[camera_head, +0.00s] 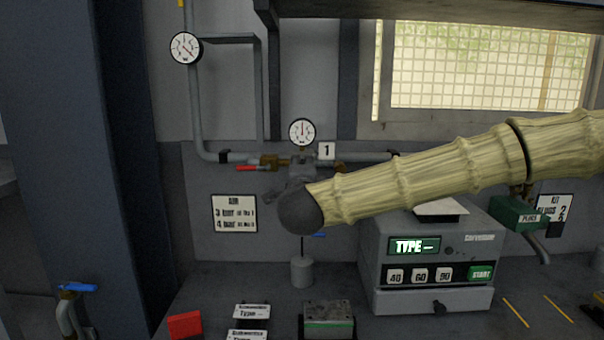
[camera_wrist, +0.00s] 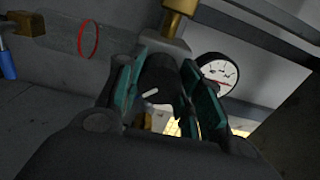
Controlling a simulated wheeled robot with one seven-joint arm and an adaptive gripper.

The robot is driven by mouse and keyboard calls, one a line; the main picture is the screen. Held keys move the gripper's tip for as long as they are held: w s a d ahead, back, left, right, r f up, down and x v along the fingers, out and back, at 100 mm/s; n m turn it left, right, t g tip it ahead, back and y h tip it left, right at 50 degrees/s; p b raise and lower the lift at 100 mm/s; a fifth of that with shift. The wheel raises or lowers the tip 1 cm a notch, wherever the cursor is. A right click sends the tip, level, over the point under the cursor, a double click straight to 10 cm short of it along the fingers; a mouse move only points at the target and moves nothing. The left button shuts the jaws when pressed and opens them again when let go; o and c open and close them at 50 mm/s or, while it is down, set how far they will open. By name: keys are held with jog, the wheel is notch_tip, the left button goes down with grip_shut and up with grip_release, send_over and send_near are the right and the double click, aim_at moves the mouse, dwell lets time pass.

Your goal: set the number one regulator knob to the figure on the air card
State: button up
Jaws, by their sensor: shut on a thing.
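The number one regulator (camera_head: 302,168) sits on the wall pipe beside the plate marked 1 (camera_head: 326,150). Its round gauge (camera_head: 302,131) stands above, with the needle pointing about straight up. The gauge also shows in the wrist view (camera_wrist: 217,73), tilted. My gripper (camera_wrist: 160,78) is shut on the dark regulator knob (camera_wrist: 158,80), with a teal pad on either side. A white mark shows on the knob. In the head view my arm's end hides most of the knob. The air card (camera_head: 234,213) hangs lower left; its small lines seem to read 3 bar and 4 bar.
A red-handled valve (camera_head: 252,168) lies left of the regulator on the pipe. Another gauge (camera_head: 186,48) is at upper left. A grey tester (camera_head: 430,262) reading TYPE stands on the bench below my arm. A grey cylinder on a thin rod (camera_head: 302,271) stands below the regulator.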

jog(key=shift+f, duration=0.1)
jog(key=o, duration=1)
jog(key=shift+d, duration=0.15)
jog(key=shift+o, duration=0.2)
jog(key=s, duration=1.2)
